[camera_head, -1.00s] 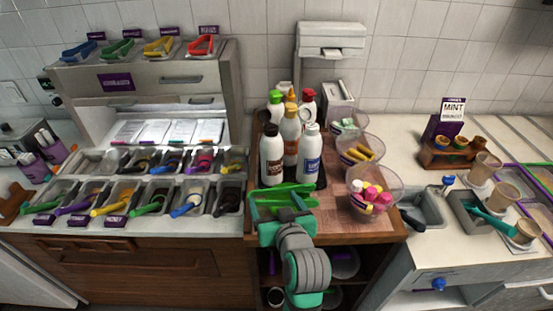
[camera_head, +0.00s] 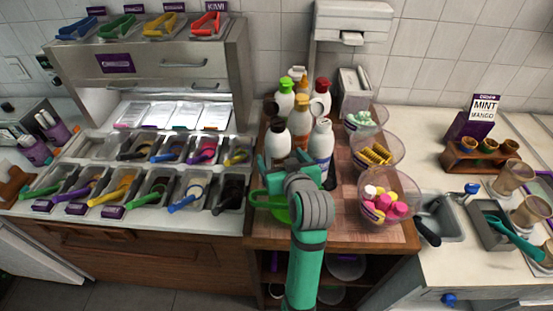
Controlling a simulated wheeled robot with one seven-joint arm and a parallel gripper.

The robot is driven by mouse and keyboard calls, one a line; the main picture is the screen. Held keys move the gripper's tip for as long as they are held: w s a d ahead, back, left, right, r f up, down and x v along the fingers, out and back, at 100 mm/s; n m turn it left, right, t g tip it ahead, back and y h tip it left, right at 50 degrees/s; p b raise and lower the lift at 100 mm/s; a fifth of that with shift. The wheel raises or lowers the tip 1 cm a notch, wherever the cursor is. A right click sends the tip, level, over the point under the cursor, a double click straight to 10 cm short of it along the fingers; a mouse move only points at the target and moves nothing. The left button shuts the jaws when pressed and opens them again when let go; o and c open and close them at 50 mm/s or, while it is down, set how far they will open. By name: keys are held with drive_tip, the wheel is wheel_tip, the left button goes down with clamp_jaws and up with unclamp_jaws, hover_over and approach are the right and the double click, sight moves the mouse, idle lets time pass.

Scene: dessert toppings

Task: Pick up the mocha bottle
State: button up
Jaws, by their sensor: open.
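A white bottle with a dark brown cap (camera_head: 277,138) stands upright at the front left of a bottle cluster on the wooden counter (camera_head: 345,233). It fits the mocha bottle, but its lower part and label are hidden behind my gripper (camera_head: 275,172). My gripper is low over the counter, pointing at this bottle's lower part, with open jaws. I cannot tell whether the jaws touch it or stand around it. A blue-labelled white bottle (camera_head: 321,147) stands close to its right.
Green-capped (camera_head: 285,97), red-capped (camera_head: 320,98) and orange (camera_head: 301,128) bottles stand close behind. Clear bowls of pink and yellow sweets (camera_head: 388,203) and yellow pieces (camera_head: 376,156) are on the right. A bright green item (camera_head: 279,209) lies beneath my gripper. Topping trays (camera_head: 232,190) are left.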

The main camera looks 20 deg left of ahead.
drive_tip(key=shift+w+a+f, duration=0.1)
drive_tip(key=shift+w+f, duration=0.1)
drive_tip(key=shift+w, duration=0.2)
drive_tip(key=shift+x, duration=2.45)
drive_tip(key=shift+w, duration=0.1)
drive_tip(key=shift+c, duration=0.4)
drive_tip(key=c, duration=1)
drive_tip(key=shift+r, duration=0.25)
drive_tip(key=shift+c, duration=0.4)
